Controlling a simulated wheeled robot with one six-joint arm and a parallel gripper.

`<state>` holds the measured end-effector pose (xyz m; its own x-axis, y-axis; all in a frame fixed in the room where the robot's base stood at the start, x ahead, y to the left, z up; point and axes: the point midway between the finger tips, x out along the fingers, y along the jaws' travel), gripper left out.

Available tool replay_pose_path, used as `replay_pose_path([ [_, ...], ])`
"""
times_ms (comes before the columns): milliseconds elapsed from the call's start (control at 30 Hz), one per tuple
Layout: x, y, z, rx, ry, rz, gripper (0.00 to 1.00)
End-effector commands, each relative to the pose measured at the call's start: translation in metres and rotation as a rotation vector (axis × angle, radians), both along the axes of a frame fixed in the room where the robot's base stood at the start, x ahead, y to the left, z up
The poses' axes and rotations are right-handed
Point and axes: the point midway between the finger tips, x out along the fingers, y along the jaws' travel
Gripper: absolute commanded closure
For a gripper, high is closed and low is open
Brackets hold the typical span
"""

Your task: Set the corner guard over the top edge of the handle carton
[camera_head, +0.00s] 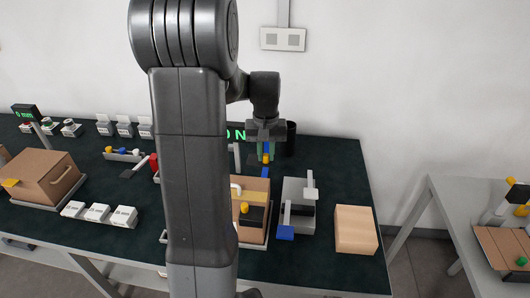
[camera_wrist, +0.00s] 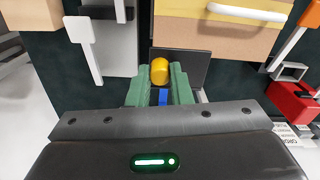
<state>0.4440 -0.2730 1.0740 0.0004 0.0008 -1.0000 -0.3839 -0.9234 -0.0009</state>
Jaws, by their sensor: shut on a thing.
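My gripper (camera_head: 266,155) is in the air over the back of the dark green table, fingers down. In the wrist view its green fingers (camera_wrist: 161,88) are shut on a small part with a rounded yellow end (camera_wrist: 160,70) and a blue piece (camera_wrist: 163,97). I cannot tell whether this is the corner guard; the fingers hide its sides. A brown carton with a white handle (camera_head: 260,187) stands in front of my gripper, partly behind my arm; it also shows in the wrist view (camera_wrist: 206,37), apart from the held part. Another carton with a tan handle (camera_head: 42,170) stands at the left.
A yellow piece (camera_head: 10,183) lies on the left carton. A grey fixture (camera_head: 299,192) with a blue block (camera_head: 285,232) and a plain tan box (camera_head: 356,229) stand right of the middle carton. A black cylinder (camera_head: 291,138) is close to my gripper. A red object (camera_wrist: 292,103) shows in the wrist view.

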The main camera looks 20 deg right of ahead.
Motion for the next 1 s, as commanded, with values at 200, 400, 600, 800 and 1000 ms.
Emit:
replay_pose_path([
  [200, 0.0, 0.0, -0.003, -0.001, 0.002, 0.0, 1.0],
  [400, 0.0, 0.0, -0.017, 0.0, 0.002, 0.0, 1.0],
  [600, 0.0, 0.0, -0.037, -0.001, 0.002, 0.0, 1.0],
  [800, 0.0, 0.0, -0.056, -0.001, 0.001, 0.0, 1.0],
  [1000, 0.0, 0.0, -0.076, -0.001, 0.002, 0.0, 1.0],
])
